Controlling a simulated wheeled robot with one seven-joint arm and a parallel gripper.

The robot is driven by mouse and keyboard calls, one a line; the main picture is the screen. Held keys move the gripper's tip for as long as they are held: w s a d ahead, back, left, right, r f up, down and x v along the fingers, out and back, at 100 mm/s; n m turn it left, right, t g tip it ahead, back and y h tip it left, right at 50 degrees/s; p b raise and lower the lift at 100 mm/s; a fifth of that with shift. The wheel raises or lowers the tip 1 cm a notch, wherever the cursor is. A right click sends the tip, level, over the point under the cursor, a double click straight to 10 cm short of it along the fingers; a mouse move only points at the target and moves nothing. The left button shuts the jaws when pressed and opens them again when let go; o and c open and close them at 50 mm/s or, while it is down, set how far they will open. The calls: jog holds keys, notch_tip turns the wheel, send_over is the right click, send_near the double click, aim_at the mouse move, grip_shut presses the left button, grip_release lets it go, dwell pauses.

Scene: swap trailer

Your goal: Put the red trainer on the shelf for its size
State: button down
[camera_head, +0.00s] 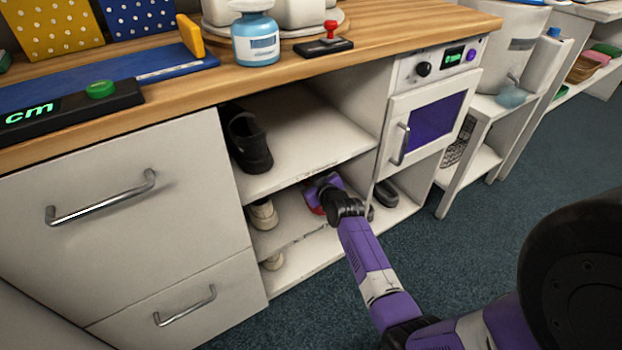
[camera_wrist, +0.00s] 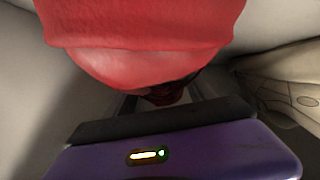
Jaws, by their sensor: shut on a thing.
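The red trainer (camera_wrist: 150,40) fills the upper middle of the wrist view, close to the camera. In the head view only a small red part of it (camera_head: 314,199) shows beside my gripper. My gripper (camera_head: 325,188) reaches into the middle level of the open shelf unit (camera_head: 300,232) and is shut on the red trainer. One dark jaw pad (camera_wrist: 165,122) shows below the shoe in the wrist view. Whether the trainer touches the shelf is hidden. Any size mark on the shelf edge (camera_head: 318,165) is too small to read.
A black shoe (camera_head: 249,142) is on the upper shelf. A dark shoe (camera_head: 386,193) lies right of my arm. The shelf above my gripper leaves little headroom.

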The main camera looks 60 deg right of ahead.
jog(key=shift+c, duration=1.6)
grip_release()
